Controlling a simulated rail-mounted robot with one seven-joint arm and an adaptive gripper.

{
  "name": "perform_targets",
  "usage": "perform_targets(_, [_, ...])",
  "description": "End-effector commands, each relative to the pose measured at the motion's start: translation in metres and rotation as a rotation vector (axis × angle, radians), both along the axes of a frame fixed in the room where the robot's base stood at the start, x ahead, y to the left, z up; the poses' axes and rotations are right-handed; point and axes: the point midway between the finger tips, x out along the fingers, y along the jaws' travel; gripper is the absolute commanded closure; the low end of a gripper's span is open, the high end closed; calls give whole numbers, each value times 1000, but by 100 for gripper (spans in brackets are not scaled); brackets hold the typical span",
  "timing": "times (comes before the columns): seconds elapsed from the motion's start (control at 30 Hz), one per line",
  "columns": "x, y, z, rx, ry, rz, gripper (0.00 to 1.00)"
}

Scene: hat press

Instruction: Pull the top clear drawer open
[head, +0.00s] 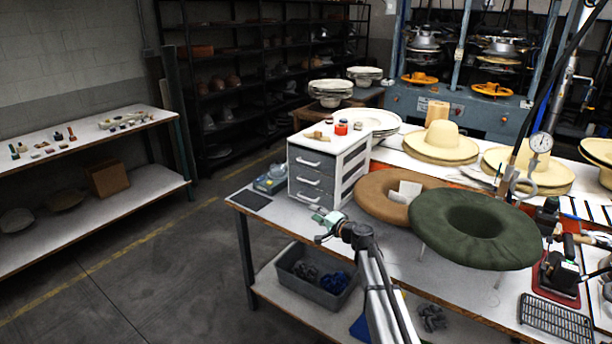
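A small drawer cabinet (355,147) with a white top stands on the near left part of the worktable. Its front shows three stacked drawers with pale handles. The top drawer (312,160) looks shut, flush with the ones below. Its front looks grey. My gripper (318,224) is in front of and below the cabinet's lower drawer in the picture, apart from the top handle. Its fingers look spread, with nothing between them. The lowest drawer is partly close behind the gripper.
Small items, including a red jar (341,128), sit on the cabinet. A blue-grey device (271,180) lies left of it. A brown felt hat (380,196) and a green one (473,227) lie to the right. A grey bin (312,277) is on the lower shelf. Floor left of the table is clear.

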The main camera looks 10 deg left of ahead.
Motion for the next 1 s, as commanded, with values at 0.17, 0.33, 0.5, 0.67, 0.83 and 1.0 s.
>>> perform_targets(0.17, [40, -27, 65, 98, -93, -79, 64])
perform_targets(0.33, [51, -41, 95, 134, -127, -111, 64])
perform_targets(0.5, [61, -35, 103, 139, -131, -113, 64])
perform_targets(0.67, [80, -19, 104, 138, -130, -113, 64])
perform_targets(0.83, [106, 2, 107, 138, -130, -112, 64])
perform_targets(1.0, [133, 23, 110, 138, -130, -113, 64])
